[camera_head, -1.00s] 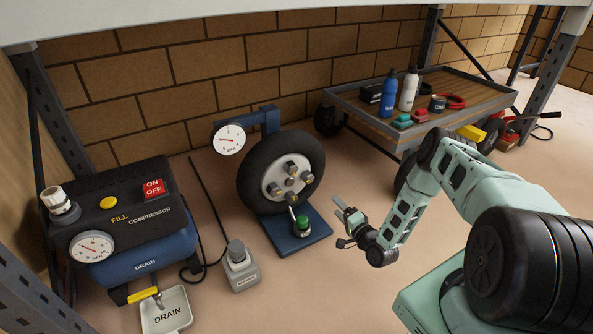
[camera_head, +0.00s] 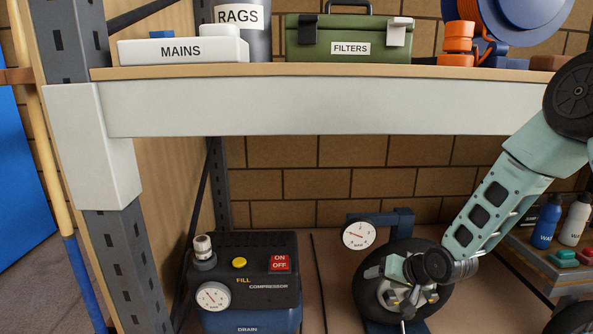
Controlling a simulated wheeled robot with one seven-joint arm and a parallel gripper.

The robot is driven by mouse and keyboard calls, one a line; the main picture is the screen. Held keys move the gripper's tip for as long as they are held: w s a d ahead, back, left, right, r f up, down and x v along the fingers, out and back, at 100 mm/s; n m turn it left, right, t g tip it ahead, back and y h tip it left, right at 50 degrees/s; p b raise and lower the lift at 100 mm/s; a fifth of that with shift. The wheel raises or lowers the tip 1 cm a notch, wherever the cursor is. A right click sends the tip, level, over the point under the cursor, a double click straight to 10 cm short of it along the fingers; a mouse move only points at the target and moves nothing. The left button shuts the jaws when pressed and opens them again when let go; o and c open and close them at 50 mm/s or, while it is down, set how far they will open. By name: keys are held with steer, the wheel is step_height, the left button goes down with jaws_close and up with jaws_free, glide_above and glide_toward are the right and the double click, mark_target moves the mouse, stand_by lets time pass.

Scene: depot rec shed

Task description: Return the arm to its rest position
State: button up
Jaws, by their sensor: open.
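My arm (camera_head: 490,205) reaches down from the right side of the head view, bent at the elbow, in front of the shelf. My gripper (camera_head: 375,268) is at its lower end, pointing left, open, with nothing seen between its fingers. In the picture it overlaps the upper left of a black wheel (camera_head: 364,303) on a blue stand; I cannot tell how far apart they are. The wheel's hub is partly hidden behind my gripper and wrist.
A shelf with a pale front beam (camera_head: 320,107) spans the view above my gripper. It holds a MAINS box (camera_head: 180,50), a green FILTERS case (camera_head: 347,40) and a RAGS bin (camera_head: 242,15). A compressor (camera_head: 250,290) stands lower left, a bottle cart (camera_head: 540,262) lower right.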

steer(key=s+a+r+n+g+h+p, duration=0.1)
steer(key=s+a+r+n+g, duration=0.2)
steer(key=s+r, duration=0.4)
steer(key=s+a+r+n+g, duration=0.1)
steer(key=s+a+r+n, duration=0.1)
steer(key=s+a+r, duration=0.55)
steer(key=s+d+r+n+g+h+p, duration=0.1)
steer(key=s+r+n+g, duration=0.1)
steer(key=s, duration=0.9)
steer(key=s+d+r+n+g+h, duration=0.1)
steer(key=s+r+n+h, duration=0.1)
steer(key=s, duration=0.9)
step_height(320, 180, up, 38)
steer(key=p, duration=3.8)
steer(key=shift+d+g, duration=0.25)
steer(key=shift+g, duration=0.05)
